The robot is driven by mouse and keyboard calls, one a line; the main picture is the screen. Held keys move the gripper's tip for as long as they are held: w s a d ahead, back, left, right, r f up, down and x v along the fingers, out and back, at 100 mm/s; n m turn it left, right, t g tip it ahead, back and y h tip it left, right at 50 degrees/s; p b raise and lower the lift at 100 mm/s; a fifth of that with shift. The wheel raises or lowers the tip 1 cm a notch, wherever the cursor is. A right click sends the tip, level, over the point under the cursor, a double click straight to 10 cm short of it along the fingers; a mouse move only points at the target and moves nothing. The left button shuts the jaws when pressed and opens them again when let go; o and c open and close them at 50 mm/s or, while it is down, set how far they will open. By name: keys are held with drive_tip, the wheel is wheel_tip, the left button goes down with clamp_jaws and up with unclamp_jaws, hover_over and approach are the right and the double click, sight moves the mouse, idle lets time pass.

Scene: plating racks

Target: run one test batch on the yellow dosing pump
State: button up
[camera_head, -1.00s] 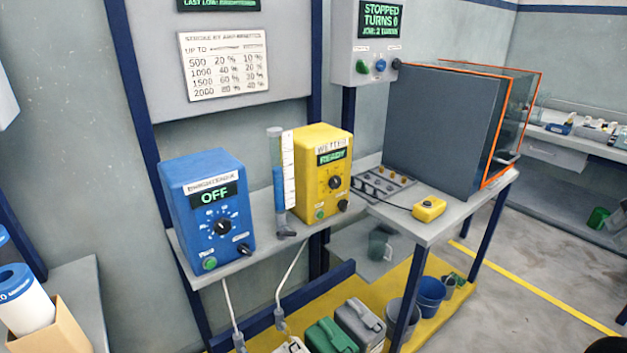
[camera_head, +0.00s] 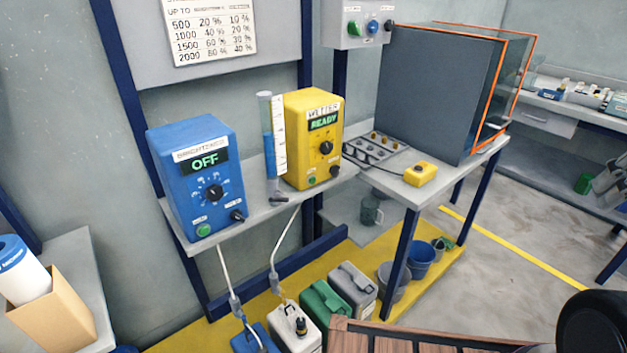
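The yellow dosing pump (camera_head: 313,140) stands on the grey shelf (camera_head: 262,205), right of the blue pump. Its label looks like "WETTER" and its green display (camera_head: 323,122) reads "READY". A dark dial (camera_head: 326,147) is on its front, with a small green button (camera_head: 312,181) and a dark knob (camera_head: 334,171) below. A clear measuring cylinder (camera_head: 270,150) with blue liquid and a white scale stands at its left side. My gripper is not recognisable in this view; a dark rounded part at the lower right corner cannot be identified.
The blue pump (camera_head: 197,180) reads "OFF". A wall chart (camera_head: 209,30) lists amounts and percentages. A yellow button box (camera_head: 420,174) sits on the right bench before a grey, orange-edged cabinet (camera_head: 437,95). Several canisters, including a green one (camera_head: 325,308), and buckets (camera_head: 421,256) stand below.

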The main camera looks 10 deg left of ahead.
drive_tip(key=shift+c, duration=0.3)
clamp_jaws()
idle(1.1)
